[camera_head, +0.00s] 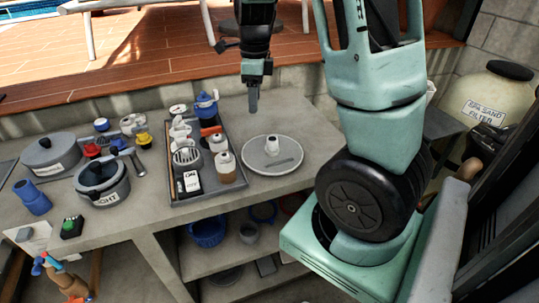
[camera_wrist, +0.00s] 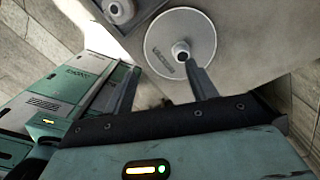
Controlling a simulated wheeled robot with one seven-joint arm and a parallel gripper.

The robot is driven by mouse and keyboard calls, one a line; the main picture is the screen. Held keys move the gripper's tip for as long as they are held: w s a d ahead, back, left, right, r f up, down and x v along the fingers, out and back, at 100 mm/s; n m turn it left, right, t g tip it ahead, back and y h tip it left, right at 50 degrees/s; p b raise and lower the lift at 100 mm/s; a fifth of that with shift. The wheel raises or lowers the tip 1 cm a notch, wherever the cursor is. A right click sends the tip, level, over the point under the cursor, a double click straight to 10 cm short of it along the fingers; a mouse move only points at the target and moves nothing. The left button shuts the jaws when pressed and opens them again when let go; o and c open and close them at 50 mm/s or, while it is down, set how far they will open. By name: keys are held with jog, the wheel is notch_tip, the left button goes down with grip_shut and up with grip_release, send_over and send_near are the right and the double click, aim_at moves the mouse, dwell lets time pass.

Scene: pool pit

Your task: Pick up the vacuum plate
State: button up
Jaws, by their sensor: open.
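The vacuum plate (camera_head: 290,162) is a round, light grey disc with a short white hose stub at its middle. It lies flat on the concrete bench, right of the dark tray. In the wrist view the plate (camera_wrist: 204,30), lettered "VACUUM", is ahead of the fingers, with the stub near the line between the fingertips. My gripper (camera_head: 253,103) hangs above and a little left of the plate's middle, pointing down. In the wrist view my gripper (camera_wrist: 165,78) has its two fingers apart with nothing between them. It appears to be clear of the plate.
A dark tray (camera_head: 222,193) with jars and fittings stands just left of the plate. The concrete bench (camera_head: 250,200) has a bare strip in front. A shelf below holds a blue basket (camera_head: 207,232).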

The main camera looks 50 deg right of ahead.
jog(key=s+d+m, duration=0.2)
jog(key=d+m, duration=0.2)
jog(key=d, duration=0.2)
send_over(272, 139)
notch_tip(272, 139, down, 11)
jog(key=shift+d+f, duration=0.1)
jog(key=shift+f, duration=0.05)
jog(key=shift+f+p, duration=0.65)
jog(key=shift+f, duration=2.4)
jog(key=c, duration=1)
